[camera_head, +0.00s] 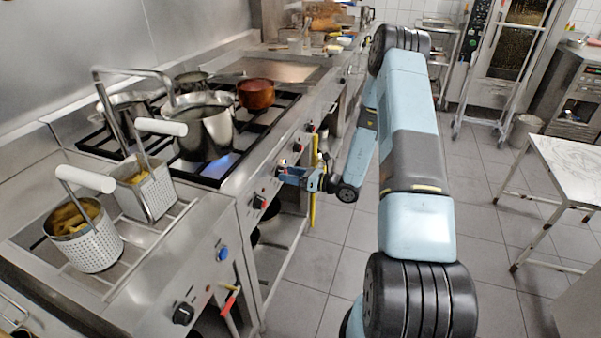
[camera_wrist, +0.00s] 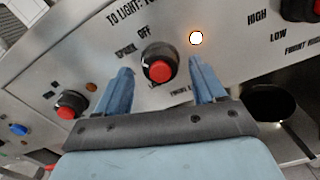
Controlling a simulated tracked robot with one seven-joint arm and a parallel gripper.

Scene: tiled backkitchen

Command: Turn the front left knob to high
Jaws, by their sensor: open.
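A black knob with a red face (camera_wrist: 160,65) sits on the slanted steel stove panel, with "OFF" printed above it; its lower label is too small to read. My gripper (camera_wrist: 162,72) is open, with one blue finger on each side of this knob; I cannot tell whether they touch it. In the head view my gripper (camera_head: 281,173) is at the stove front and largely covers that knob. A round indicator (camera_wrist: 196,38) glows beside it. A blue flame (camera_head: 221,165) burns under the large steel pot (camera_head: 204,128).
Another red-faced knob (camera_wrist: 71,104) is on the left, and one labelled "FRONT RIGHT" (camera_wrist: 301,8) is partly cut off at upper right. Fryer baskets (camera_head: 88,247) stand nearer, left. A copper-coloured pot (camera_head: 256,94) is farther back. Tiled floor (camera_head: 315,255) is free beside the stove.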

